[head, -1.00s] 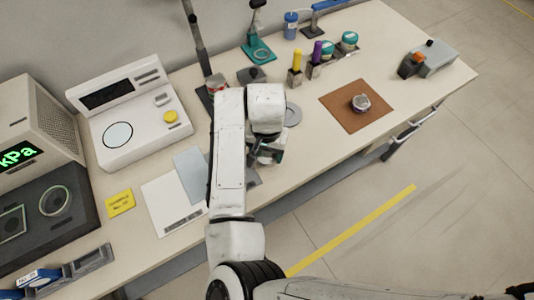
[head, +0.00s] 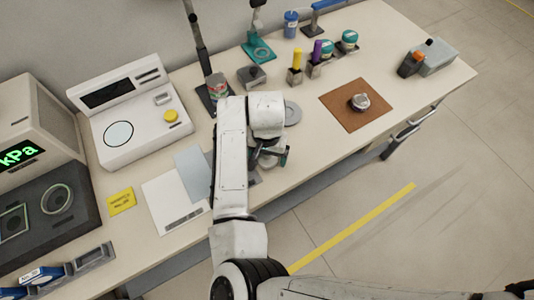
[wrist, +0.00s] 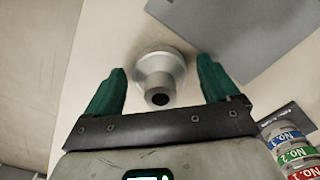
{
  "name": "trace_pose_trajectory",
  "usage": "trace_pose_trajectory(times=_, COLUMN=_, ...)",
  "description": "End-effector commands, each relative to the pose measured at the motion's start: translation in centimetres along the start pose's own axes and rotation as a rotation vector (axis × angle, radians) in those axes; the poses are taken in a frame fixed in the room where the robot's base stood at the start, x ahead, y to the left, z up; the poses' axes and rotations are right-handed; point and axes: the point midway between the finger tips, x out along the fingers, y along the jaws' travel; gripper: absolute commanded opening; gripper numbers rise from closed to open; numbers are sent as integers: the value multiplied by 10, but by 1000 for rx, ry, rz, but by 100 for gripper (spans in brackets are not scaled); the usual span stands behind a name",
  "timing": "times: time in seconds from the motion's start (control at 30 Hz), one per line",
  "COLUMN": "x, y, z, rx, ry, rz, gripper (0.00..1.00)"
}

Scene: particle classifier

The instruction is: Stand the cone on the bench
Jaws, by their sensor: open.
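In the wrist view a grey metal cone (wrist: 161,73) shows between my finger tips. Its wide round rim faces away from the camera and its narrow end, with a dark round opening, points toward the camera. My gripper (wrist: 160,82) is open, with a green finger on each side of the cone and a gap on both sides. In the head view my gripper (head: 270,155) hangs over the front part of the bench (head: 330,70), and my arm hides the cone there. I cannot tell how the cone's base rests.
A stack of labelled tins (wrist: 298,150) is at lower right in the wrist view, and a grey sheet (wrist: 245,35) is at upper right. A brown mat (head: 340,112) holds a small round pot (head: 360,102).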

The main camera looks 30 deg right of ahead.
Motion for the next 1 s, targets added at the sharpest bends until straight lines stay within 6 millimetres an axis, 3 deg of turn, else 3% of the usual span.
trace_pose_trajectory(times=0.23, x=-12, y=0, z=0, rx=1, ry=1, rz=-1, gripper=88)
trace_pose_trajectory(times=0.7, x=-101, y=0, z=-1, rx=2, ry=2, rz=-3, gripper=88)
trace_pose_trajectory(times=1.0, x=-123, y=0, z=0, rx=0, ry=0, rz=0, gripper=88)
